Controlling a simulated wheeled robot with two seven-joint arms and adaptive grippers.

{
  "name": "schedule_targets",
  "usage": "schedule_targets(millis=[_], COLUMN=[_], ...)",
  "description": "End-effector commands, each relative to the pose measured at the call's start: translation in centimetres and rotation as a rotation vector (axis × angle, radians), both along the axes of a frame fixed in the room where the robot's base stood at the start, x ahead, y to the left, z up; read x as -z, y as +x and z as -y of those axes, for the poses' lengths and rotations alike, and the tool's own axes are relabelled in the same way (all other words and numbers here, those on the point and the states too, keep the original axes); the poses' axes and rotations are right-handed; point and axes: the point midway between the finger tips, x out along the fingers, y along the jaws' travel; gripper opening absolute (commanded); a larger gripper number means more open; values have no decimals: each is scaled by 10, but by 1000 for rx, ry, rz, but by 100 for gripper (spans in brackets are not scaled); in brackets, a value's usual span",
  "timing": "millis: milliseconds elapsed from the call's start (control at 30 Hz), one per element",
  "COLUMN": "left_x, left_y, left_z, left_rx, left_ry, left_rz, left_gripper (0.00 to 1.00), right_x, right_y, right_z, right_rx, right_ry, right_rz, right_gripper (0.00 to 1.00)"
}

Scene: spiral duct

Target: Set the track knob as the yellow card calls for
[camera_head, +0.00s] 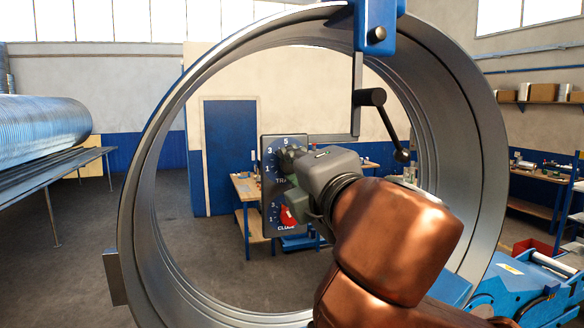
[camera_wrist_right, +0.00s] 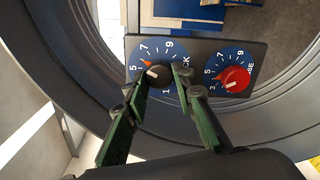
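The control panel (camera_wrist_right: 210,48) carries two dials. The black track knob (camera_wrist_right: 158,77) has a white mark toward its upper left, close to an orange tick near the 5 on its blue dial. The red knob (camera_wrist_right: 236,80) is beside it on a second blue dial, and it also shows low on the panel in the head view (camera_head: 288,218). My right gripper (camera_wrist_right: 160,80) has its green-padded fingers on both sides of the track knob, with no clear gap. I cannot make out the yellow card. My left gripper is out of view.
The big metal duct ring (camera_head: 160,120) surrounds the panel and my right arm. A blue machine (camera_head: 525,290) stands at lower right. Open floor lies at left.

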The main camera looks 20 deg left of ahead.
Motion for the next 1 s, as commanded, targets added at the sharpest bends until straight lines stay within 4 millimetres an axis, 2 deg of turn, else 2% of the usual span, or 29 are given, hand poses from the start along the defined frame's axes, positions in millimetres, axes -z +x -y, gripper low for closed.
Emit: schedule_targets(millis=[267,567,767,1000], left_x=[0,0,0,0], left_y=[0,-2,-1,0], left_z=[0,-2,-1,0], left_rx=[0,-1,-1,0], left_ry=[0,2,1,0], left_rz=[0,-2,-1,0], left_gripper=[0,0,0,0], right_x=[-1,-1,-2,-2], right_y=[0,-2,-23,-66], right_z=[0,1,15,44], right_rx=[1,0,-2,-2], right_ry=[1,0,1,0], right_rz=[1,1,5,6], right_gripper=[42,42,42,42])
